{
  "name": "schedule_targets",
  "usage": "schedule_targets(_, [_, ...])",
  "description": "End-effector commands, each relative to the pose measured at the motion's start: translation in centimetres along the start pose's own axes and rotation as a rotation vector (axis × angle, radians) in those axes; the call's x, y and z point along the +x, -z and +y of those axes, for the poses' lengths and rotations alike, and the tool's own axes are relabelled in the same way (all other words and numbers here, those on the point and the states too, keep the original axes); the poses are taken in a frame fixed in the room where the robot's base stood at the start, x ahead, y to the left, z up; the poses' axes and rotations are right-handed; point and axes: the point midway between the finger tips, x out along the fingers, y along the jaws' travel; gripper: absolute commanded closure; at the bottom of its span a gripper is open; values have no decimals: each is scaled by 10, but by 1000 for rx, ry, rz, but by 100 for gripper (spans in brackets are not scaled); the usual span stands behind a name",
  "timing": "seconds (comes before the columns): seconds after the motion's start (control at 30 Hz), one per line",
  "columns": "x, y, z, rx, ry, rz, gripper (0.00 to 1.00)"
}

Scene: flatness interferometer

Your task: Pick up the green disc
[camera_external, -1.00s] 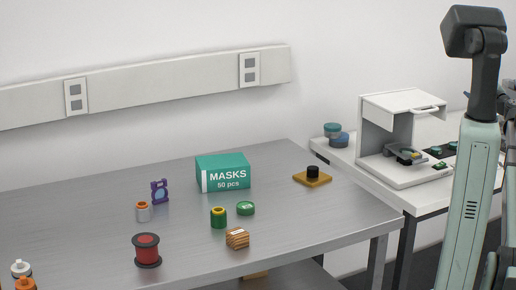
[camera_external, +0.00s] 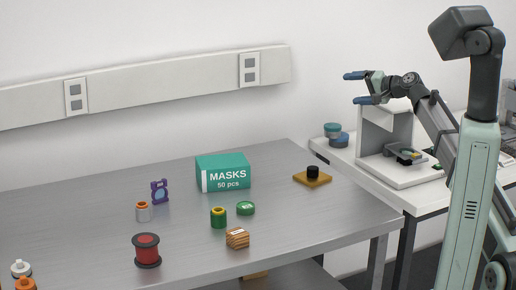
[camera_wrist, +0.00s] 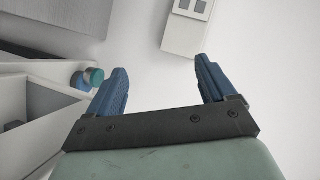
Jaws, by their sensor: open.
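A low round green disc (camera_external: 245,208) with a pale mark on top lies flat on the steel table, right of a green-and-yellow spool (camera_external: 218,217). My gripper (camera_external: 355,88) is open and empty, high above the white bench, well to the right of and above that disc. Its blue fingers point left in the external view. In the wrist view my gripper (camera_wrist: 162,68) has nothing between its fingers, and the green disc does not show.
The masks box (camera_external: 223,173) stands behind the disc, a wooden block (camera_external: 237,239) in front. A red spool (camera_external: 147,251) is farther left. The white instrument (camera_external: 384,135) and stacked round containers (camera_external: 333,130) stand on the right bench. The table's right part is mostly clear.

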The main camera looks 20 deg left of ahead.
Motion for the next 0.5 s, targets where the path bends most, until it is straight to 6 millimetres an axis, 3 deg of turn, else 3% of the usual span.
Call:
schedule_targets(0.2, [49, -91, -30, -266, -73, -166, 16])
schedule_targets(0.5, [86, -221, -46, -637, -189, -426, 16])
